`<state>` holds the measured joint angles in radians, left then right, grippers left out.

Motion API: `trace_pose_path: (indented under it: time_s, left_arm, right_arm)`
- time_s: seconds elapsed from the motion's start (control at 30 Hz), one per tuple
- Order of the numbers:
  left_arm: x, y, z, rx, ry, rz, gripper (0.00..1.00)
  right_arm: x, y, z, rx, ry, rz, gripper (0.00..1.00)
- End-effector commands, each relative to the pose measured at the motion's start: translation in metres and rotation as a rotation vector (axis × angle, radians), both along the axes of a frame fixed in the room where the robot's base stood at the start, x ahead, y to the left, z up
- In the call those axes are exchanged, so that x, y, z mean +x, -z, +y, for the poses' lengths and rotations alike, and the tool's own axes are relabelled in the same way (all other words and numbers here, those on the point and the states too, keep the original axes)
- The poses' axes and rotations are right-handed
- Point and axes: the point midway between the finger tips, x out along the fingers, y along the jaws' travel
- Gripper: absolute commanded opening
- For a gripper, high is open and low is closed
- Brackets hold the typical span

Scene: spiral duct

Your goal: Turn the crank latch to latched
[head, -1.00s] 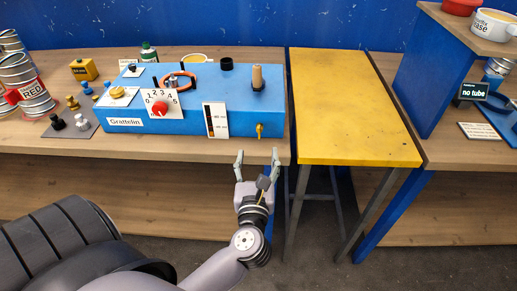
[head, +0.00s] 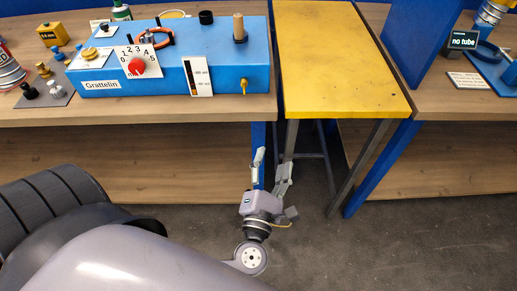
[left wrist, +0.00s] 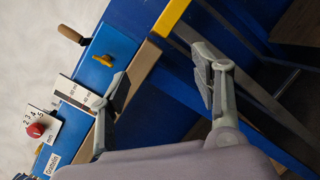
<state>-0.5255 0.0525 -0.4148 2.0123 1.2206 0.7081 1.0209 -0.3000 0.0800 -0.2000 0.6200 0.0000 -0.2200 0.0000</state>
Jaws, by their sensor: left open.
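The blue Grattelin machine (head: 170,70) stands on the wooden bench at the upper left of the head view. A small yellow handle (head: 244,86) sits on its front face at the right end. An upright wooden grip (head: 239,28) stands on its top; I cannot tell for sure which one is the crank latch. In the left wrist view the yellow handle (left wrist: 103,60) and the wooden grip (left wrist: 70,34) show at the upper left. My left gripper (head: 271,165) is open and empty, below and in front of the bench edge, apart from the machine. My right gripper is out of view.
A yellow table (head: 342,60) stands right of the machine, with its legs (head: 354,165) close to my gripper. The machine's front carries a red dial knob (head: 137,66) and a gauge (head: 198,76). A lower wooden shelf (head: 120,165) runs under the bench.

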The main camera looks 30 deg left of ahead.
Motion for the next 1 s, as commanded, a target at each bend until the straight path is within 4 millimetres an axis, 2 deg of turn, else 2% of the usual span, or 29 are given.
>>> trace_pose_path:
  time_s: [0.3,0.6,0.8,1.0]
  left_arm:
    - [0.008,0.059,-0.025,0.329,0.124,0.132,0.58]
    - [0.007,0.11,-0.04,0.571,0.229,0.232,0.58]
    - [0.005,0.128,-0.044,0.653,0.269,0.266,0.58]
    - [0.004,0.132,-0.045,0.671,0.278,0.273,0.58]
  right_arm:
    - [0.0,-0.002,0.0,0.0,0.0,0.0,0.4]
    - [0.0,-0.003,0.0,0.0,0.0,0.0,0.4]
    - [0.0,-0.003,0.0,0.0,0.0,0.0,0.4]
    - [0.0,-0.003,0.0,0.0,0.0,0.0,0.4]
